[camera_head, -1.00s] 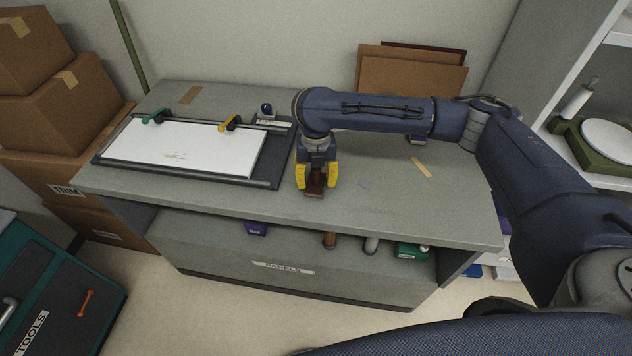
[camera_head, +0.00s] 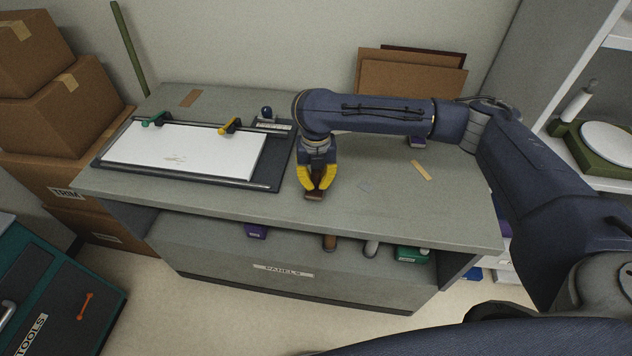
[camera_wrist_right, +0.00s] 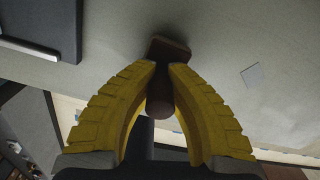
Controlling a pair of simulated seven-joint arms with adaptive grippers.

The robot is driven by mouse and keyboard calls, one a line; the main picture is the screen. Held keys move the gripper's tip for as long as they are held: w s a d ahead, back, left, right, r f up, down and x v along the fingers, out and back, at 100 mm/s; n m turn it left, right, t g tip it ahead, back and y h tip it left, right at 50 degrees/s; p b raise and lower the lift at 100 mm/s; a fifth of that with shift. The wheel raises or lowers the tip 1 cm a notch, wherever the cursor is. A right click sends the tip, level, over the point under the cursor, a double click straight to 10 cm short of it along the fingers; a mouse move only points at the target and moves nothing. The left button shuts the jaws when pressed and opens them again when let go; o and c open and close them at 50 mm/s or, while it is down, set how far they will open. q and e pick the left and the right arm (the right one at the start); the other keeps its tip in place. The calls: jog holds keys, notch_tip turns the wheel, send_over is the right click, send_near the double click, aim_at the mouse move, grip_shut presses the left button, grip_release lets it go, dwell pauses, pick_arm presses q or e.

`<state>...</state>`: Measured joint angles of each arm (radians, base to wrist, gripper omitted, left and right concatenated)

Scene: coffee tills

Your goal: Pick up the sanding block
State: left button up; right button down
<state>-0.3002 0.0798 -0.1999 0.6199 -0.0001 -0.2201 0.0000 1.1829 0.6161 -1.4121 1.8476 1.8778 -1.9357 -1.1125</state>
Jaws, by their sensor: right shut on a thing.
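The sanding block (camera_head: 314,197) is a small brown block with a rounded brown grip on top. It is at the front middle of the grey workbench, right of the black board. My right gripper (camera_head: 317,184) has yellow fingers and is shut on the block's grip from above. In the right wrist view the fingers (camera_wrist_right: 163,75) close on both sides of the brown grip (camera_wrist_right: 160,98), and the block's base (camera_wrist_right: 169,47) shows beyond their tips. I cannot tell whether the base touches the bench. My left gripper is not in view.
A black board (camera_head: 275,165) with a white panel and clamps covers the bench's left part. A tan strip (camera_head: 421,170) lies on the right. Brown panels (camera_head: 410,80) lean at the back wall. Several things sit on the shelf below. The bench's right front (camera_head: 430,210) is clear.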

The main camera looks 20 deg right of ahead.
aim_at(316, 171)
notch_tip(316, 171, up, 20)
jog(key=shift+f, duration=0.2)
dwell(0.4)
jog(key=c, duration=2)
grip_release()
grip_shut()
